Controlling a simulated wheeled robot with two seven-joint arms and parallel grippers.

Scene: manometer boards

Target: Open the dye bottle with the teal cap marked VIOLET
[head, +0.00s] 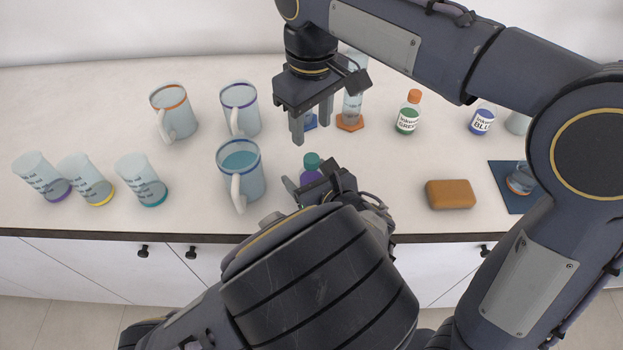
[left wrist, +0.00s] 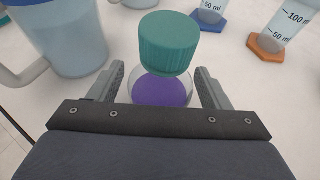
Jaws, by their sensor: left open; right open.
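The dye bottle (left wrist: 162,90) is clear with violet dye and a ribbed teal cap (left wrist: 168,42). In the head view the teal cap (head: 312,160) shows above my left gripper, which hides most of the bottle; its label is not readable. The cap appears to be on the bottle. My left gripper (head: 325,185) is open, with its fingers on either side of the bottle in the left wrist view (left wrist: 162,88); I cannot tell whether they touch it. My right gripper (head: 312,122) is open and empty, pointing down above and behind the cap.
A jug with blue liquid (head: 240,178) stands just left of the bottle, close to my grippers. Two empty jugs (head: 174,112) (head: 240,110) stand behind. Beakers (head: 142,182) are at left. Green (head: 408,114) and blue (head: 482,120) dye bottles and a brown sponge (head: 450,194) are at right.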

